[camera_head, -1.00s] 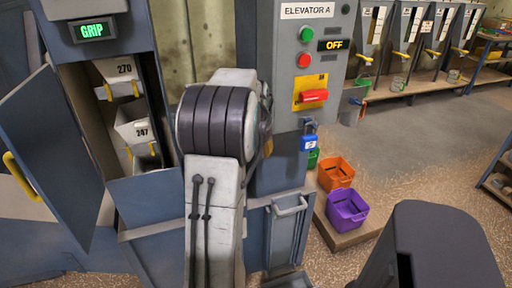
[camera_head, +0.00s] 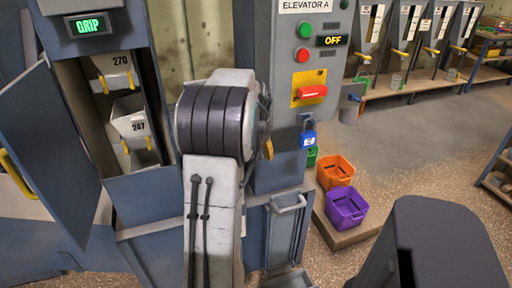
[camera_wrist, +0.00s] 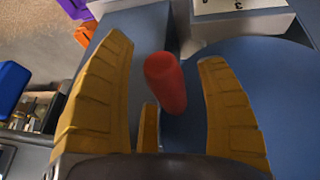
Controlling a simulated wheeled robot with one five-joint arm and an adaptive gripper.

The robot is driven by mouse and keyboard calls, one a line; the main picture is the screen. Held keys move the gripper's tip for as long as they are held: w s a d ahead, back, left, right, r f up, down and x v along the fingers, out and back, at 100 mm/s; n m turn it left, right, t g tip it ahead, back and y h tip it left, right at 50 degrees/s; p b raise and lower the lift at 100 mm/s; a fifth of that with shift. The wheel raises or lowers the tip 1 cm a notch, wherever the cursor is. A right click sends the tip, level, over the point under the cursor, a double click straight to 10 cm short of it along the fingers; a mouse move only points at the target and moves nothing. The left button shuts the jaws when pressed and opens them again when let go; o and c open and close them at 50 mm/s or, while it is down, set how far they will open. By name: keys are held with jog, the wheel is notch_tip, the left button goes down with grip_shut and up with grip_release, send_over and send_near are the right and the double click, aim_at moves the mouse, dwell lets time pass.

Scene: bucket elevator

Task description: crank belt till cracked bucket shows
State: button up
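In the wrist view my gripper (camera_wrist: 165,85) is open. A blue rounded panel or disc (camera_wrist: 235,90) lies behind the handle. In the head view my arm hides the gripper and the handle. Bucket 270 (camera_head: 120,62) and bucket 247 (camera_head: 130,125) hang one above the other in the open elevator housing. I see no crack on their visible faces. The display (camera_head: 89,25) reads GRIP.
The open blue door (camera_head: 45,150) with a yellow handle stands at left. The panel at right reads OFF (camera_head: 333,41), with a red switch (camera_head: 312,92) and a blue padlock (camera_head: 308,138). Orange (camera_head: 335,170) and purple (camera_head: 346,208) bins sit on a low platform.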

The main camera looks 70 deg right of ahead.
jog(key=v, duration=1.2)
dwell(1.0)
jog(key=a+f+m+y, duration=0.35)
jog(key=a+f, duration=0.55)
jog(key=a, duration=0.3)
jog(key=w+a+r+n+t+p, duration=0.1)
jog(key=w+a+r+n+p, duration=0.1)
jog(key=a, duration=0.8)
jog(key=w+a+r+n+y+p, duration=0.1)
jog(key=w+a+r+n+p, duration=0.2)
jog(key=a+n, duration=0.4)
jog(key=w+a+r+n+t+p, duration=0.1)
jog(key=w+a+r+n+p, duration=0.2)
jog(key=a, duration=1.2)
jog(key=shift+w+a+n+t+p, duration=0.15)
jog(key=shift+w+n+t+p, duration=0.2)
jog(key=shift+w+n, duration=0.6)
